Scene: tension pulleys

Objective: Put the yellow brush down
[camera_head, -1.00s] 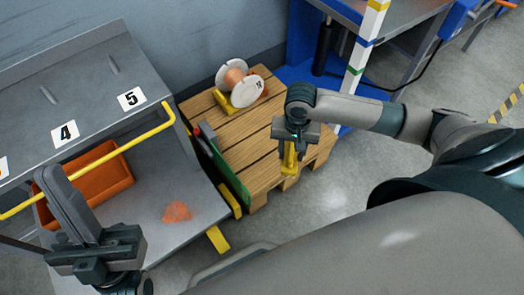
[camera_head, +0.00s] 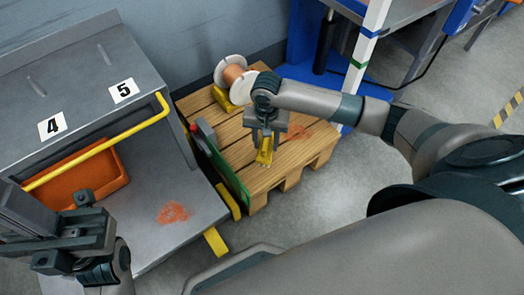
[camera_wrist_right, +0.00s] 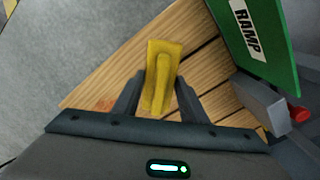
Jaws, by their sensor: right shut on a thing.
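The yellow brush (camera_head: 264,152) is in my right gripper (camera_head: 264,143), over the wooden pallet (camera_head: 228,140) in the head view. In the right wrist view the yellow brush (camera_wrist_right: 160,75) sits between the two dark fingers of my right gripper (camera_wrist_right: 158,95), with pallet boards behind it. I cannot tell whether the brush touches the boards. My left gripper (camera_head: 65,235) is at the lower left, in front of the grey workbench; its fingertips are not clear.
A copper wire spool (camera_head: 233,76) with white flanges stands at the pallet's back. A green RAMP board (camera_head: 226,172) stands along its left edge. An orange bin (camera_head: 85,180) and an orange-red patch (camera_head: 173,212) are on the grey bench shelf (camera_head: 185,235). Another patch (camera_head: 297,132) marks the pallet.

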